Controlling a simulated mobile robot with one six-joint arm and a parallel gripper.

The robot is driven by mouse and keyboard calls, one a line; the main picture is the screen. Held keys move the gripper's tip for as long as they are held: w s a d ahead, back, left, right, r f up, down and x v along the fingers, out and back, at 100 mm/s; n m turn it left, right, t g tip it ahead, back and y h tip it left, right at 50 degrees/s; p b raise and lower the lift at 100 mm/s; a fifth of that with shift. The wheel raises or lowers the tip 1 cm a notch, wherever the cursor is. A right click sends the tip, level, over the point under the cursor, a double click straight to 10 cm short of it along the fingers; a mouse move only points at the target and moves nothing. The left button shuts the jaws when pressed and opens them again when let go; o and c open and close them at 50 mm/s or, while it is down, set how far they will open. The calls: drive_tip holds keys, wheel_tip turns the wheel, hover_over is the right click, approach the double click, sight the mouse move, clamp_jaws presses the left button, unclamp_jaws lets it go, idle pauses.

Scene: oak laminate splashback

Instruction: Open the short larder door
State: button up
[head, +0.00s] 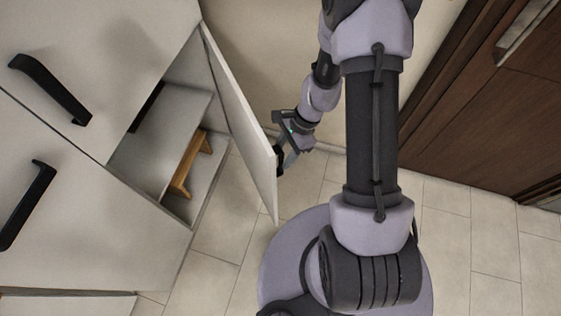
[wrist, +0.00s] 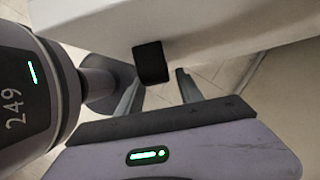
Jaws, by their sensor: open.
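The short larder door (head: 245,115) is a pale panel, hinged at the far side and standing well open from the cabinet. Its dark handle (head: 279,160) is on the outer face near the free edge, partly hidden by my gripper (head: 286,163). In the wrist view the door (wrist: 200,25) fills the top, and the handle's dark end (wrist: 151,62) shows near my gripper's fingers (wrist: 160,86). The fingers are apart, one on each side of the handle as seen here. I cannot tell whether they touch it.
The open cabinet shows a shelf (head: 180,125) and a wooden object (head: 190,163) inside. Pale fronts with black handles (head: 50,88) (head: 27,205) stand at left. A dark wood cabinet (head: 480,110) is at right. Tiled floor (head: 215,240) lies clear below the door.

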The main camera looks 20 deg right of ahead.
drive_tip(key=shift+x, duration=1.15)
clamp_jaws()
idle(0.5)
